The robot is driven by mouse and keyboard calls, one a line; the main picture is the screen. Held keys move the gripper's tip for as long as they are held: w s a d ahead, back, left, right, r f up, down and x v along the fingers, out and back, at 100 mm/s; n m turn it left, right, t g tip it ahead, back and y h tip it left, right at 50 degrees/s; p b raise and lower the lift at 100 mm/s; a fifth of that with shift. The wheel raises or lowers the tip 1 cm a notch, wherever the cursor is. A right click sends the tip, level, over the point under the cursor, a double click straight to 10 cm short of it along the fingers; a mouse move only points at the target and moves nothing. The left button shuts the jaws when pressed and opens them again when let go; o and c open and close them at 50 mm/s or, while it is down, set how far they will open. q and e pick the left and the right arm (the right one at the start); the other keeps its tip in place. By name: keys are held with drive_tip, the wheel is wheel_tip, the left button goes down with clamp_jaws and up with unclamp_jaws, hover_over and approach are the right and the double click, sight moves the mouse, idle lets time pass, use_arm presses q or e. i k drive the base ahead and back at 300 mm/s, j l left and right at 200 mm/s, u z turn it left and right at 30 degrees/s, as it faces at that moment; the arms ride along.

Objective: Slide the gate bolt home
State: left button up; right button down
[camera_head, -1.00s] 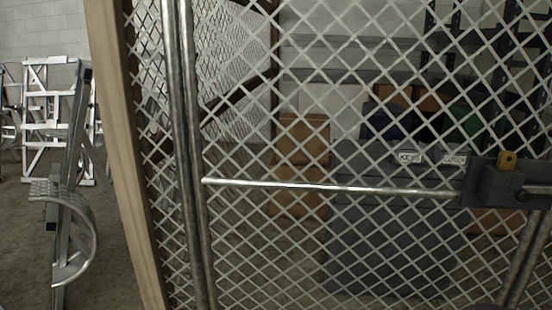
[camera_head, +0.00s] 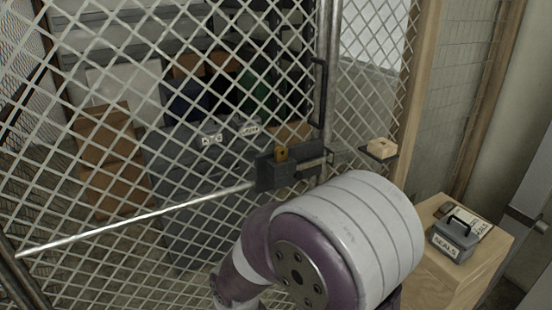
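The gate bolt (camera_head: 312,163) shows as a short metal rod in a dark lock housing (camera_head: 272,172) on the mesh gate (camera_head: 110,160). A long metal rail (camera_head: 140,218) runs left from the housing. A dark vertical handle (camera_head: 319,90) stands above the bolt. My arm covers the area below the housing. Neither gripper shows.
A small wooden block (camera_head: 379,147) sits on a dark bracket right of the post. A wooden cabinet (camera_head: 450,270) at the lower right bears a grey box marked SEALS (camera_head: 453,241) and a clipboard (camera_head: 470,221). Brown boxes (camera_head: 108,165) stand behind the mesh.

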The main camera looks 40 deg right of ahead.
sight(298, 176)
drive_tip(key=z, duration=1.55)
